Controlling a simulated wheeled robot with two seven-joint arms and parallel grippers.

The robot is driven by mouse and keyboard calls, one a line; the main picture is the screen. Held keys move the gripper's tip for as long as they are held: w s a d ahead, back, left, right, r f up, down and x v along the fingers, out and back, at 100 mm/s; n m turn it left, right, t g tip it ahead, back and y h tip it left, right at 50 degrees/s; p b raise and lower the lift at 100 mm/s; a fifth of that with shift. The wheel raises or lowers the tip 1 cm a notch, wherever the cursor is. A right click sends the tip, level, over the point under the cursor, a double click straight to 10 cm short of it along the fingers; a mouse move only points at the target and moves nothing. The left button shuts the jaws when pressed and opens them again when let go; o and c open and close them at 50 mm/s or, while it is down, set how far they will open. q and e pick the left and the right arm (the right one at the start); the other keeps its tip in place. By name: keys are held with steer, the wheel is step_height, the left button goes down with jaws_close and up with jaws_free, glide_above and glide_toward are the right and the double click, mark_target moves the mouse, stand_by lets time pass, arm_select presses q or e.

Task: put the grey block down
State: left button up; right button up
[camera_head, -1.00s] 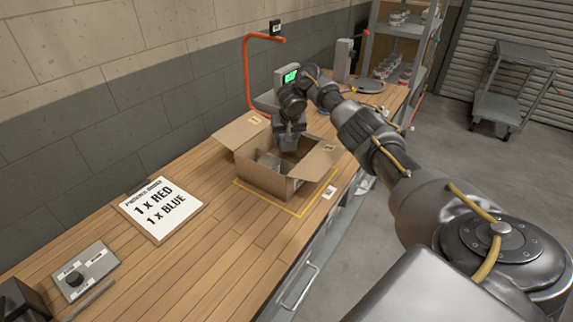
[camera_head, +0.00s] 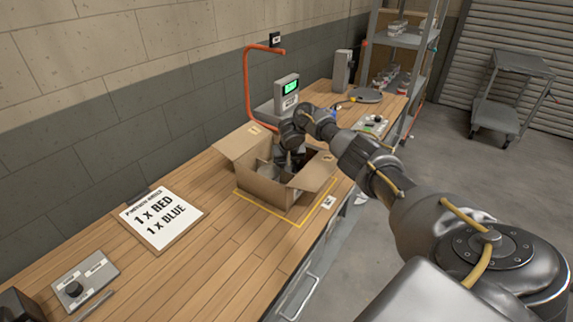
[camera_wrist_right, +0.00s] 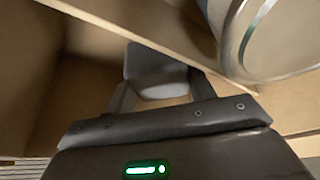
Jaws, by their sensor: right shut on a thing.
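The open cardboard box (camera_head: 258,186) stands on the wooden bench inside a yellow outline, flaps spread. My right gripper (camera_head: 288,160) reaches down into it from above, and the box walls partly hide its fingers. In the right wrist view, the grey block (camera_wrist_right: 155,70) sits between the two fingers of my right gripper (camera_wrist_right: 160,92), which is shut on it. Brown cardboard surrounds the block. I cannot tell whether the block touches the box floor. My left gripper is not in view.
A round, metal-rimmed thing (camera_wrist_right: 275,40) lies close to the right finger in the wrist view. A scale with a green display (camera_head: 287,90) stands behind the box. An order sign (camera_head: 161,218) and a control box (camera_head: 86,280) lie on the bench, with bare wood between.

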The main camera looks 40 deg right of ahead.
steer(key=o, duration=0.7)
steer(key=shift+f, duration=0.1)
steer(key=p+v, duration=0.1)
steer(key=v, duration=0.4)
steer(key=shift+r, duration=0.25)
steer(key=shift+p+v, duration=2.9)
steer(key=shift+v, duration=0.5)
steer(key=shift+s+a, duration=0.1)
